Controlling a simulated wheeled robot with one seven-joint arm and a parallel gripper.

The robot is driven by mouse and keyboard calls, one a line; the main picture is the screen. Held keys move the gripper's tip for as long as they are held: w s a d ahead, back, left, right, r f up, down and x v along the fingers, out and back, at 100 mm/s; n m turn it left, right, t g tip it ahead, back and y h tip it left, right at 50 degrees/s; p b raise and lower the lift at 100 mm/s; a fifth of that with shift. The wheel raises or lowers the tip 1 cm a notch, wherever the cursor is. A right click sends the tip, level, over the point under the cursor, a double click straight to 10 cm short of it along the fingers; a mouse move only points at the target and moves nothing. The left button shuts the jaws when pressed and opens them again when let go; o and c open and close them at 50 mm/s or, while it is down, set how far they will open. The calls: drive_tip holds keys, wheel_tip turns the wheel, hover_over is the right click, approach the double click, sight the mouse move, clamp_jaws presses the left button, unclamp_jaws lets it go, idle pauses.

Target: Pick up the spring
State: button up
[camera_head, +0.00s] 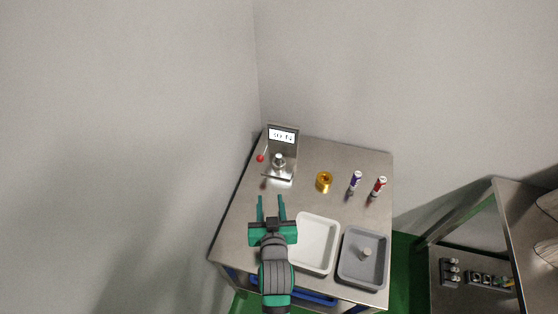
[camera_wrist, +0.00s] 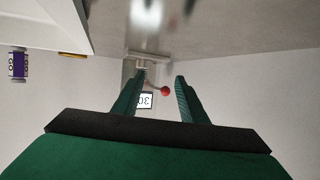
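No item is plainly recognisable as a spring. A small pale cylinder (camera_head: 366,253) stands in the grey tray (camera_head: 345,272), and a knobbed metal piece (camera_head: 279,159) sits on the scale; both are too small to identify. A gold ring-shaped item (camera_head: 324,187) lies mid-table; its edge seems to show in the wrist view (camera_wrist: 72,55). My gripper (camera_head: 270,198) is open and empty, left of the white tray and in front of the scale. In the wrist view my gripper (camera_wrist: 160,75) has its two fingers apart with nothing between the tips.
The white tray (camera_head: 316,217) is next to my gripper. A wall borders the table's left side.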

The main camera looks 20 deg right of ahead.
approach(279, 159)
drive_tip(key=s, duration=0.2)
drive_tip(key=shift+a+r+x, duration=0.1)
drive_tip(key=shift+x, duration=2.65)
drive_tip(key=shift+a+r+x, duration=0.15)
drive_tip(key=shift+x, duration=2.65)
drive_tip(key=shift+w, duration=0.15)
clamp_jaws()
